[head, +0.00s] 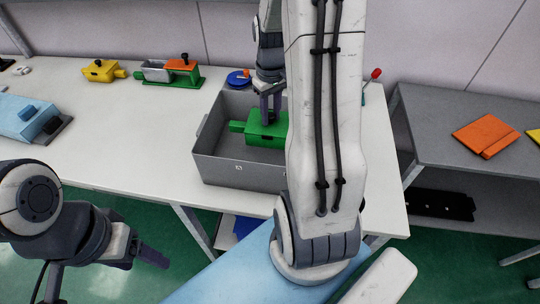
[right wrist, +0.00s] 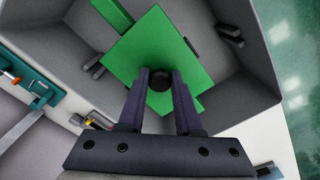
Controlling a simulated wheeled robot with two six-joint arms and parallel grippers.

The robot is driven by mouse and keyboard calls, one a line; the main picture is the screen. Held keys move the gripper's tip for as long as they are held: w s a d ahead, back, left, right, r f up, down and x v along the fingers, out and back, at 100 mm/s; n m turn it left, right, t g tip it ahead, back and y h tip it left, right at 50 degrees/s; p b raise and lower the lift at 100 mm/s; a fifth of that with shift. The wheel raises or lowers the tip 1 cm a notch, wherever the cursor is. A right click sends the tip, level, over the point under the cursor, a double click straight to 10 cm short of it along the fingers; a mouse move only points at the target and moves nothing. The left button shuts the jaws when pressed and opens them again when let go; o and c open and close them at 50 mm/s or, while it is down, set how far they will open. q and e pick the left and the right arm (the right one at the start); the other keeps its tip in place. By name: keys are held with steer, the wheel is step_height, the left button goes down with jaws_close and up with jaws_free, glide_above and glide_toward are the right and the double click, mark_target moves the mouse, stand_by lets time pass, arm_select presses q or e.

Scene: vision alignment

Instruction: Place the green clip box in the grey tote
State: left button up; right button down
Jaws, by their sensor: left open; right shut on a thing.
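The green clip box (head: 262,130) is inside the grey tote (head: 225,172), within its walls; part of it is hidden behind my right arm in the head view. My right gripper (head: 269,118) reaches down into the tote from above. In the right wrist view, the right gripper (right wrist: 160,78) is shut on the black knob on top of the green clip box (right wrist: 150,48). I cannot tell whether the box touches the tote floor. My left gripper (head: 150,256) is open and empty, low at the left in front of the table.
A yellow clip box (head: 100,71), a grey and orange piece on a green base (head: 172,72) and a light blue box (head: 28,116) stand on the white table (head: 125,140). A blue round piece (head: 238,78) is behind the tote. An orange piece (head: 486,135) lies on the grey side table.

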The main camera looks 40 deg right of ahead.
step_height(320, 180, down, 10)
steer(key=shift+s+r+p, duration=0.1)
steer(key=shift+r+p, duration=0.1)
steer(key=shift+p, duration=0.5)
steer(key=c, duration=0.6)
jaws_free()
steer(key=shift+f, duration=0.15)
